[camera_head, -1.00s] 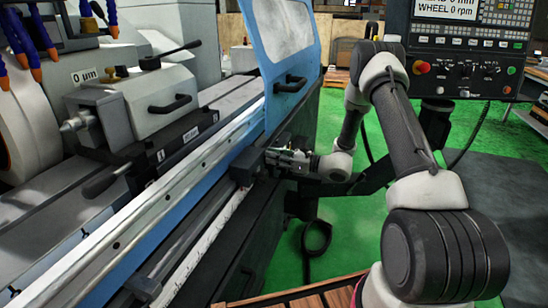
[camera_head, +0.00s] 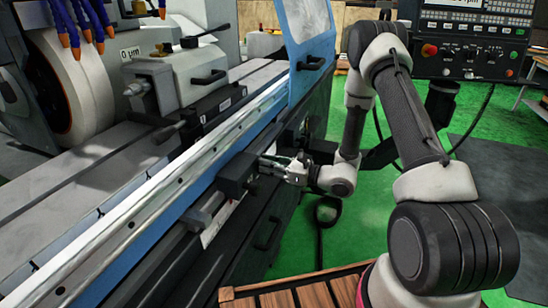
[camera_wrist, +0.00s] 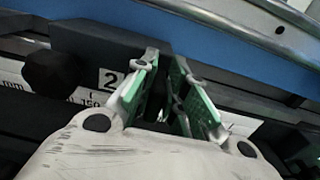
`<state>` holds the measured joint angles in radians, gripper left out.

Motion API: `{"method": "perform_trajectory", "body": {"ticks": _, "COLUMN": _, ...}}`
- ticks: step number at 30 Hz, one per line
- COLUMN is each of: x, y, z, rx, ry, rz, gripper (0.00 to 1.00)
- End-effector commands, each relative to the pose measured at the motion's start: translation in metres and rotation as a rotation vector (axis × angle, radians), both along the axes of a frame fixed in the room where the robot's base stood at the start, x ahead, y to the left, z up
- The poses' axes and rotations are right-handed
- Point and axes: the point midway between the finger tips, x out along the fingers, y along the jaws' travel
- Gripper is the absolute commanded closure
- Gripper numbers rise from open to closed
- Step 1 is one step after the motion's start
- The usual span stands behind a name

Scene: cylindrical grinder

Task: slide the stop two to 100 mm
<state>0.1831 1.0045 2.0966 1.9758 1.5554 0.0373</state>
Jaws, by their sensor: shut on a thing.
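Stop two is a dark block (camera_head: 237,172) on the rail along the front of the grinder. In the wrist view the block (camera_wrist: 110,45) carries a white label with a "2" and has a black knob (camera_wrist: 50,72) at its left. My gripper (camera_head: 265,162) is at the front side of the block. In the wrist view its green-padded fingers (camera_wrist: 165,85) are close together on a dark part of the stop, which they largely hide. A white scale (camera_wrist: 88,98) runs below the block, with "150" readable just left of the fingers.
A grey piece (camera_head: 205,213) sits on the rail at the near left of the stop. A dark handle (camera_head: 268,233) is on the machine front below. The blue door (camera_head: 304,40) stands behind, and a wooden slatted surface (camera_head: 300,295) lies at the bottom.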

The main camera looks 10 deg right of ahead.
Motion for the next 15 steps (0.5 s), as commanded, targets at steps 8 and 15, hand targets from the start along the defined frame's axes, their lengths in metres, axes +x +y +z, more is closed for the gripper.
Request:
{"method": "perform_trajectory", "body": {"ticks": 8, "x": -0.0156, "y": 0.0098, "z": -0.0011, "rx": -0.001, "ry": 0.004, "rz": 0.001, "gripper": 1.0}}
{"method": "perform_trajectory", "body": {"ticks": 15, "x": -0.0158, "y": 0.01, "z": -0.0011, "rx": -0.001, "ry": 0.003, "rz": 0.001, "gripper": 1.0}}
